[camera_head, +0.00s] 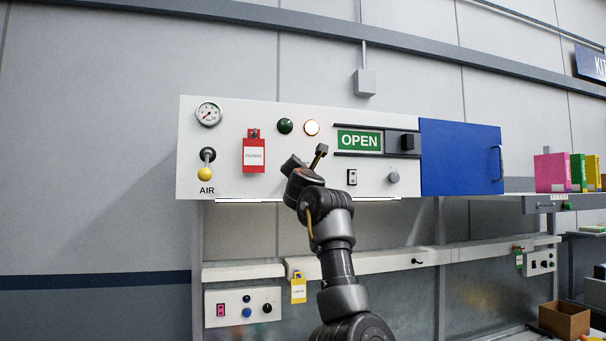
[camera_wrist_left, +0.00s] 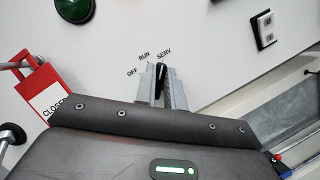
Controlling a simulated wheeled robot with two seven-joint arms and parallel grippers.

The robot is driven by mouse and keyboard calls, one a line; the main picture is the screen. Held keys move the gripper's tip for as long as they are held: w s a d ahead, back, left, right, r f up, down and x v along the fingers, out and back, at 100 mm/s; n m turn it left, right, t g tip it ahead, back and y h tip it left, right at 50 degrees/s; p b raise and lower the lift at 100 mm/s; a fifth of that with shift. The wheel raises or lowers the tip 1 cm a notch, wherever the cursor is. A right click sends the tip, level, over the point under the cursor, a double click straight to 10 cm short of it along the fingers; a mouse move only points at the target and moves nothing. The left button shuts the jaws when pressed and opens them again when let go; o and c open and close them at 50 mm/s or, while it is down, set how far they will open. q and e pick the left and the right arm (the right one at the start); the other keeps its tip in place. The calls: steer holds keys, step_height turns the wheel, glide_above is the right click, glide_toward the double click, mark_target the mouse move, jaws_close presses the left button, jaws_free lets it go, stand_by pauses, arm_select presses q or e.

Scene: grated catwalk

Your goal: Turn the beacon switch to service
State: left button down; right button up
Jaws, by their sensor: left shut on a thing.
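The beacon switch (camera_wrist_left: 160,76) is a small black knob on the white panel, with the labels OFF, RUN and SERV around its top left. Its tip points up, toward SERV. My left gripper (camera_wrist_left: 161,90) is shut on the knob, with a grey finger at each side of it. The knob's lower part is hidden by the fingers and the gripper body. In the head view, my left arm reaches up to the panel (camera_head: 230,185), and the wrist hides the switch. My right gripper is in neither view.
A red tag (camera_head: 254,155) hangs left of my wrist. A green lamp (camera_head: 285,126) and a lit lamp (camera_head: 312,127) sit above it. The OPEN sign (camera_head: 360,142) with its black slider (camera_head: 407,142), a rocker switch (camera_head: 352,177) and a grey knob (camera_head: 393,177) are to the right.

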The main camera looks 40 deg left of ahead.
arm_select(q)
steer(key=shift+r+m, duration=0.1)
steer(key=shift+m, duration=0.5)
steer(key=c, duration=1.5)
jaws_free()
steer(key=shift+h, duration=0.3)
steer(key=b+v, duration=0.6)
steer(key=v, duration=0.5)
steer(key=shift+a, duration=0.1)
